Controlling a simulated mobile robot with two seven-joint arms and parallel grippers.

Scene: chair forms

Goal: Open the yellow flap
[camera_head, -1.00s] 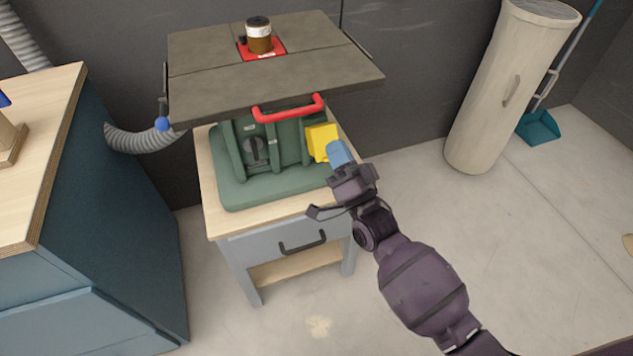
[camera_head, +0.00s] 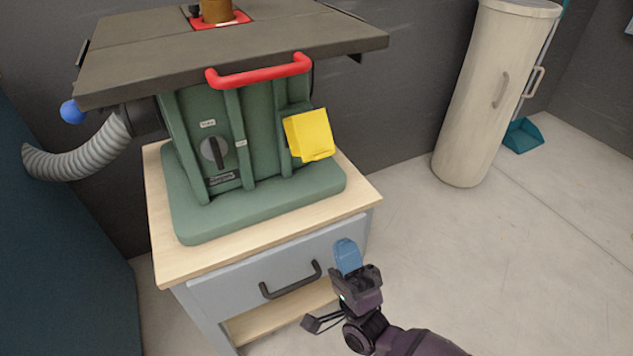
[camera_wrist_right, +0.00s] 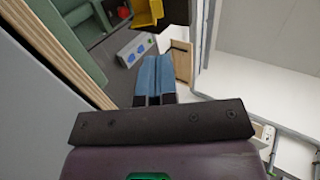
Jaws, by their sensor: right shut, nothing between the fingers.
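The yellow flap (camera_head: 309,135) is on the right part of the green machine body (camera_head: 265,140), below the red handle. It looks like a boxy cover with a small lip at its lower edge. In the head view it hides whatever is behind it. Part of a yellow piece (camera_wrist_right: 147,13) shows at the top of the wrist view, close to a small red part. My right gripper (camera_head: 347,256), with blue fingers, is shut and empty. It is below and apart from the flap, in front of the cabinet's right side. Its fingers (camera_wrist_right: 154,78) are together in the wrist view. My left gripper is not in view.
The green machine stands on a wooden-topped cabinet (camera_head: 365,194) with a grey drawer and dark handle (camera_head: 291,280). A red handle (camera_head: 260,71) runs below the grey tabletop (camera_head: 230,55). A ribbed hose (camera_head: 80,158) is at left. The floor right of the cabinet is clear.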

